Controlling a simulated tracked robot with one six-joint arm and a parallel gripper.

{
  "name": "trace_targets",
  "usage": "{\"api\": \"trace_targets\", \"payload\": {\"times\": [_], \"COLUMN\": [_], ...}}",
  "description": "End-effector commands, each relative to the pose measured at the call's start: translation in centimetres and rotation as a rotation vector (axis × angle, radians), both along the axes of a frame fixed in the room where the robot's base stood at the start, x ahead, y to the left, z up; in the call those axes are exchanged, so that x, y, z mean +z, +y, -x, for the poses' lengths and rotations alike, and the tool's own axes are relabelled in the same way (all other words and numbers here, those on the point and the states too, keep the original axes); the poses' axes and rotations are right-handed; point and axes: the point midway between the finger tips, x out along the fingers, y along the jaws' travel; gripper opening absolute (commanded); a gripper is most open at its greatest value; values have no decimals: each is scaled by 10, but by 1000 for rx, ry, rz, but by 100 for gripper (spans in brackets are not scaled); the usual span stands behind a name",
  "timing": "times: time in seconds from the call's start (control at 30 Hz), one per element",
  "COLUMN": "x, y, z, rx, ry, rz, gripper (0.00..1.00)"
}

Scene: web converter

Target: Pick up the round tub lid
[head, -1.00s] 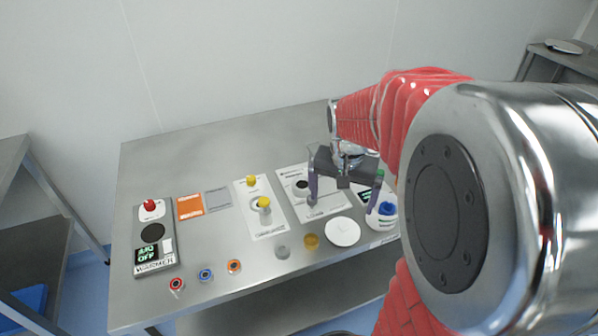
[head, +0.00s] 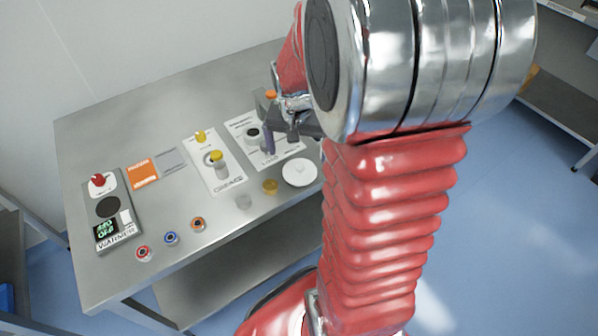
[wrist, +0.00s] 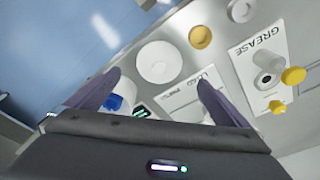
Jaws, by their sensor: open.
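The round tub lid is a flat white disc (head: 299,172) with a small raised middle, lying on the steel table near its front edge. In the wrist view the lid (wrist: 158,62) lies beyond the fingertips, a little left of centre. My gripper (wrist: 158,82) is open and empty, its two dark purple fingers spread wide. In the head view my gripper (head: 290,140) hangs above the table behind the lid, partly hidden by my arm. The lid is apart from both fingers.
A yellow cap (wrist: 200,37) lies beside the lid. The grease card (head: 215,160) carries yellow-topped parts. A white tub with a blue top (wrist: 116,103) stands by the left finger. A warmer panel (head: 112,210) sits at the table's left. Several coloured rings line the front.

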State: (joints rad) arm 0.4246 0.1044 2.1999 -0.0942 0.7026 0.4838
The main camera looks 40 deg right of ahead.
Motion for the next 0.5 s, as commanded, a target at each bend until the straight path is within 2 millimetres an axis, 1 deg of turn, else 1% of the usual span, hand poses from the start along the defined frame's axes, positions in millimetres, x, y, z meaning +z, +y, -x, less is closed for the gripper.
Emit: {"api": "trace_targets", "payload": {"times": [0.03,0.2,0.3,0.5], "x": [-8,-27,-31,-32], "y": [-1,-3,-4,-4], "z": [0,-2,-3,-3], "rx": [0,0,-1,-1], "ry": [3,3,0,-1], "rz": [-2,-2,0,-1], "gripper": [100,100,100,100]}}
